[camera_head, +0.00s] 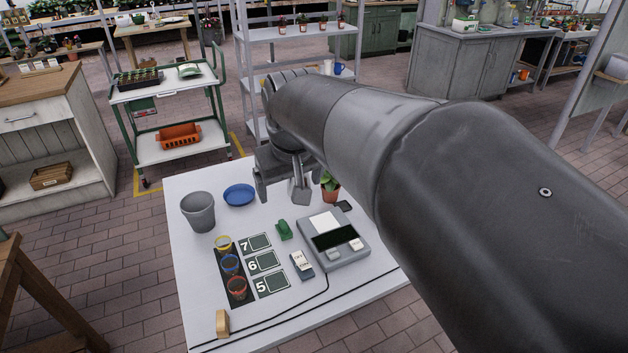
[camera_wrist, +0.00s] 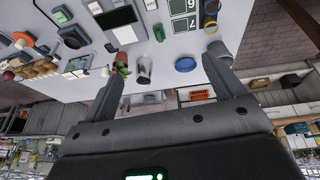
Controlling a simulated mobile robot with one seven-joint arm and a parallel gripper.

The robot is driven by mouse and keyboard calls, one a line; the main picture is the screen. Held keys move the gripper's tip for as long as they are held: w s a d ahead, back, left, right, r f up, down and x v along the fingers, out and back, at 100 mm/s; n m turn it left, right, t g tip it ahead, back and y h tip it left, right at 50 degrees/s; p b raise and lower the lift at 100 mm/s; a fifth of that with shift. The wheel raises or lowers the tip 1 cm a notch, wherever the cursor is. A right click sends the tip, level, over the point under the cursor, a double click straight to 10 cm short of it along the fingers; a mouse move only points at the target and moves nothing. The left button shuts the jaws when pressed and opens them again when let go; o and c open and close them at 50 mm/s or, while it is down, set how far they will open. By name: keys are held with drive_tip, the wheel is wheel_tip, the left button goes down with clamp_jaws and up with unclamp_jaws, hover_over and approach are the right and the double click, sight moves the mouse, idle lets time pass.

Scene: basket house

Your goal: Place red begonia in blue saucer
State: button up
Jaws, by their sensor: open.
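The blue saucer (camera_head: 239,195) lies empty on the white table, left of my gripper (camera_head: 281,192); it also shows in the wrist view (camera_wrist: 186,64). A leafy green plant in a terracotta pot (camera_head: 331,194) stands right of my gripper, partly hidden by my arm. It also shows in the wrist view (camera_wrist: 121,62), near one fingertip. I cannot make out red flowers on it. A greyish container (camera_wrist: 144,70) stands beside it in the wrist view; its contents are unclear. My gripper is open and empty above the table, its fingers wide apart.
A grey pot (camera_head: 198,211) stands left of the saucer. A scale (camera_head: 334,239), a small green object (camera_head: 284,230), numbered cards and coloured rings occupy the table's middle. A wooden block (camera_head: 222,323) is near the front. A green cart (camera_head: 172,110) stands behind the table.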

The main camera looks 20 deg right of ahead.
drive_tip(key=w+d+f+g, duration=0.15)
drive_tip(key=w+d, duration=0.35)
drive_tip(key=w, duration=0.6)
drive_tip(key=g, duration=0.3)
hover_over(331, 185)
drive_tip(key=shift+y, duration=0.4)
drive_tip(key=f, duration=1.9)
drive_tip(key=shift+w+a+f, duration=0.35)
drive_tip(key=shift+w+d+f, duration=0.1)
drive_tip(key=shift+d+f, duration=0.05)
drive_tip(key=shift+f, duration=0.2)
wheel_tip(331, 185, down, 5)
drive_tip(key=shift+f, duration=0.15)
drive_tip(key=shift+s+d+f, duration=0.1)
drive_tip(key=shift+s+f, duration=0.05)
drive_tip(key=shift+f, duration=1.2)
drive_tip(key=shift+s+d+f, duration=0.1)
drive_tip(key=shift+s+f, duration=0.05)
drive_tip(key=shift+f, duration=1.15)
drive_tip(key=shift+c, duration=0.5)
